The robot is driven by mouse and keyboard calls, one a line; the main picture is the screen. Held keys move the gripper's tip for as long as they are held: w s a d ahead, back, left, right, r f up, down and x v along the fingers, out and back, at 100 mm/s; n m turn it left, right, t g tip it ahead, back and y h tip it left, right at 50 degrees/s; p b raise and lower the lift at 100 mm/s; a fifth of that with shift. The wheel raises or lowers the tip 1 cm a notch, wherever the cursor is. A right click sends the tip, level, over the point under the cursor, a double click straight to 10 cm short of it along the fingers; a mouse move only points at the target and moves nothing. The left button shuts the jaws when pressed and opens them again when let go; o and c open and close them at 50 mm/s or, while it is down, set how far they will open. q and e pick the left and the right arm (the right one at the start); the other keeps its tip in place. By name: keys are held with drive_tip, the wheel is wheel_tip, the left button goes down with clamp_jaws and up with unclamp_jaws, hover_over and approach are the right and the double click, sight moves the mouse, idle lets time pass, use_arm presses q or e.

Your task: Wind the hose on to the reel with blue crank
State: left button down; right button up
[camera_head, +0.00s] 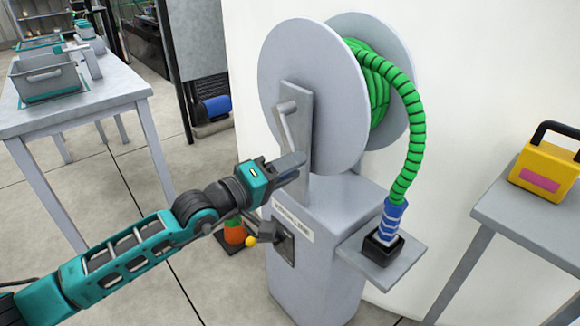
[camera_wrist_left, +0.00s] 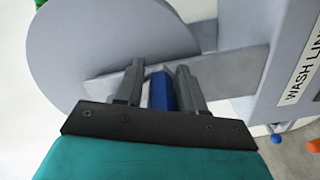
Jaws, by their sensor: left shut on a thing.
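The reel (camera_head: 300,75) has two large grey discs and stands on a grey pedestal (camera_head: 300,270). The green hose (camera_head: 408,135) with black bands is wound between the discs. Its free end hangs down to a blue nozzle (camera_head: 390,222) seated in a black holder on a side shelf. A grey crank arm (camera_head: 288,130) is on the reel's near face. My left gripper (camera_head: 290,166) is at its lower end. In the left wrist view, the gripper (camera_wrist_left: 162,88) is shut on the blue crank handle (camera_wrist_left: 161,92), which the fingers hide in the head view. My right gripper is not in view.
A small lever with a yellow knob (camera_head: 250,241) sticks out of the pedestal, close below my left arm. An orange cone (camera_head: 234,233) stands behind it. A table with a grey tote (camera_head: 45,76) is at left. A yellow case (camera_head: 548,172) sits on a right-hand table.

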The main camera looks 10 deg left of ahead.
use_arm(q)
drive_tip(key=shift+w+a+r, duration=0.25)
drive_tip(key=shift+a+r, duration=0.05)
drive_tip(key=shift+r, duration=0.1)
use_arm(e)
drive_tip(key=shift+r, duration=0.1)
use_arm(q)
drive_tip(key=c, duration=0.9)
unclamp_jaws()
drive_tip(key=shift+f, duration=0.1)
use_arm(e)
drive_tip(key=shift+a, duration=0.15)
use_arm(q)
drive_tip(key=shift+s+d, duration=0.1)
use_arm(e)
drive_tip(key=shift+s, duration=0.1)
use_arm(q)
drive_tip(key=shift+p+v, duration=0.85)
drive_tip(key=shift+v, duration=5.55)
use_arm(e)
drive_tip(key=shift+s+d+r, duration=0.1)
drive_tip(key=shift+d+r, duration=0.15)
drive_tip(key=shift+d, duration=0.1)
use_arm(q)
drive_tip(key=shift+f, duration=0.15)
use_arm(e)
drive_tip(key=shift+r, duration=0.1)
